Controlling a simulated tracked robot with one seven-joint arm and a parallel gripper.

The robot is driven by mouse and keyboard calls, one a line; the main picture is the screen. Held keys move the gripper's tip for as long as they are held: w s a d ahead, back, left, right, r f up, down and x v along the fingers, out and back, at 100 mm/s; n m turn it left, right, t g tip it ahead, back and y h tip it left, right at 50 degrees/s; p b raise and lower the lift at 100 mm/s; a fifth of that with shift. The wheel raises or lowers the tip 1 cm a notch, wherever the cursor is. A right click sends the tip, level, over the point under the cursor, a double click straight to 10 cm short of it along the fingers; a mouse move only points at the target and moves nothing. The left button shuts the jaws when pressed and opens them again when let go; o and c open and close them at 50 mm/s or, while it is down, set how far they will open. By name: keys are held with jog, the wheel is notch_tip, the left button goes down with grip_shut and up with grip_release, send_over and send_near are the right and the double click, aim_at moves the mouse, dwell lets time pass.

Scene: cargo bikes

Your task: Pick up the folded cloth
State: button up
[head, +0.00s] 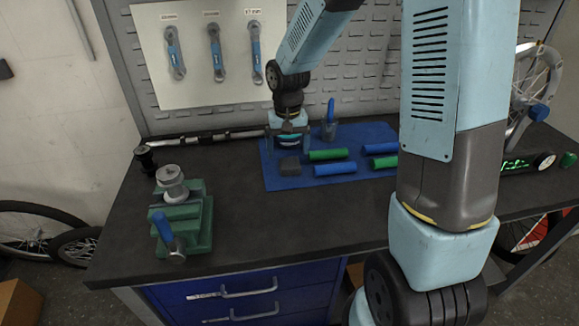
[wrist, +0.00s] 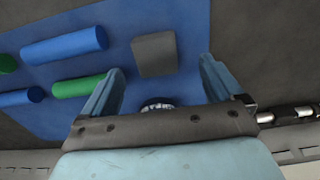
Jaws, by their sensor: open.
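The folded cloth (head: 289,166) is a small dark grey block-like pad. It lies on the left part of a blue mat (head: 275,183) on the workbench. My gripper (head: 289,147) is open, pointing down just behind and above the cloth. In the wrist view the cloth (wrist: 155,54) shows ahead of and between the two blue fingers (wrist: 158,83), with nothing held. I cannot tell the exact height gap. A small rounded item, light and dark, shows between the fingers near the palm and is partly hidden.
Green and blue cylinders (head: 328,154) lie on the mat right of the cloth. A blue-handled tool (head: 331,112) stands behind. A green vise (head: 180,218) stands at left. A long metal bar (head: 215,136) lies at the back left. The bench's front middle (head: 290,225) is clear.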

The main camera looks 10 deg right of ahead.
aim_at(289, 162)
jog(key=f, duration=0.3)
jog(key=shift+w+d+f, duration=0.2)
jog(key=shift+d+f, duration=0.1)
jog(key=shift+f, duration=0.85)
jog(key=c, duration=1.2)
jog(key=shift+r, duration=0.1)
